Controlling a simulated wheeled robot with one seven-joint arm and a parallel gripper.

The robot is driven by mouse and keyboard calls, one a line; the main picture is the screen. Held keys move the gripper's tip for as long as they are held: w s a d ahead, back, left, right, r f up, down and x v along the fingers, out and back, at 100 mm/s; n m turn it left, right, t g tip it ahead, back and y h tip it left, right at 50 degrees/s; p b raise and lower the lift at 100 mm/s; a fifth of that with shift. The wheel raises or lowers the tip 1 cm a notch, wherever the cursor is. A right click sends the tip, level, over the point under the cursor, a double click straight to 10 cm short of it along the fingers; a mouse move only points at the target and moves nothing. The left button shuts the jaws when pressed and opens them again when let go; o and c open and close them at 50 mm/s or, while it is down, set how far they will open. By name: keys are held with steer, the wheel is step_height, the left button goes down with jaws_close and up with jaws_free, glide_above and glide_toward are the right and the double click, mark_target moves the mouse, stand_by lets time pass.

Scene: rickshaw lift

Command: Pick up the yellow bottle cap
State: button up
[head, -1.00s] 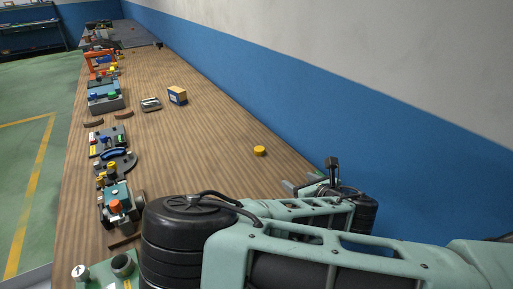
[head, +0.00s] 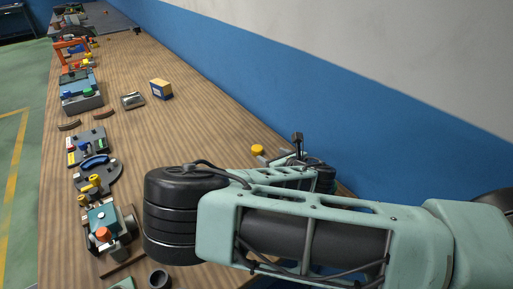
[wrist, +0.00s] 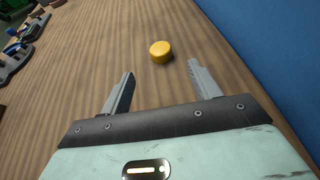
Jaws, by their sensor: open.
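The yellow bottle cap (wrist: 161,51) lies on the wooden bench top, ahead of my gripper (wrist: 159,82) in the wrist view. It sits roughly midway between the lines of the two fingers, a little beyond their tips. My gripper is open and nothing is between its fingers. In the head view the cap (head: 258,149) is just past the gripper's end, near the blue wall.
The wooden bench (head: 150,135) runs along the blue wall (head: 300,95). A small yellow-and-blue box (head: 161,89) and a grey tray-like item (head: 132,100) stand farther along. Several devices, one with an orange knob (head: 103,234), line the left edge. Bench around the cap is clear.

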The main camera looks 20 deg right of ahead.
mark_target(258, 148)
steer(key=p+x, duration=0.3)
steer(key=x, duration=0.8)
steer(key=shift+s+f, duration=0.1)
steer(key=shift+s, duration=0.05)
steer(key=c, duration=1.1)
steer(key=shift+o, duration=0.2)
